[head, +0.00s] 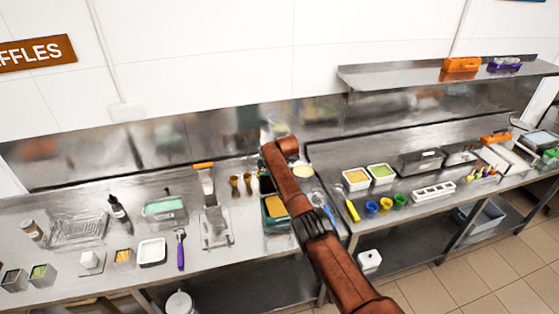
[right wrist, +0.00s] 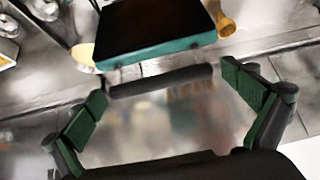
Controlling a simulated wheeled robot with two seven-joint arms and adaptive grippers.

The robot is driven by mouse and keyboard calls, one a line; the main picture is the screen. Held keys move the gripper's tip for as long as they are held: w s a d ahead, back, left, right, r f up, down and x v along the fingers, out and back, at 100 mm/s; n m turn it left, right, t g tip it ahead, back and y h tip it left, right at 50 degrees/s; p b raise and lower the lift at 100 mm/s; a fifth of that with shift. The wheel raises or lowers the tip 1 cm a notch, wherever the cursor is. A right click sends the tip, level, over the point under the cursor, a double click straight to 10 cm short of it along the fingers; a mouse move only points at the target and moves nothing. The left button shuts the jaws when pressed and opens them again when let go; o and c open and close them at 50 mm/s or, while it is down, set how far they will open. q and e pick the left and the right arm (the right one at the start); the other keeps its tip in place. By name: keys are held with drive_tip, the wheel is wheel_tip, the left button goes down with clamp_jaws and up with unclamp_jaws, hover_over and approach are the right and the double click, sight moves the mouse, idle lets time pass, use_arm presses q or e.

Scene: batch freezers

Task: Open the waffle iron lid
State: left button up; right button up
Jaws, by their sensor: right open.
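The waffle iron (head: 277,208) stands on the left counter, teal-framed with a yellowish square inside. Its dark lid (head: 266,184) appears raised at the back, partly covered by my right arm. In the right wrist view the dark lid (right wrist: 155,28) has a teal edge, and a dark bar handle (right wrist: 150,83) sticks out from it on short stems. My right gripper (right wrist: 163,82) is open and empty, its green fingers at either end of the handle, with visible gaps. In the head view its fingers are hidden behind my arm. My left gripper is not in view.
Golden scoops (head: 241,182) stand left of the iron, and a pale bowl (head: 303,170) stands to its right. A metal backsplash (head: 200,142) rises close behind. The right counter holds yellow and green tubs (head: 381,174) and small coloured cups (head: 386,204).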

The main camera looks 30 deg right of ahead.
drive_tip(key=v, duration=1.1)
drive_tip(key=shift+s+r, duration=0.2)
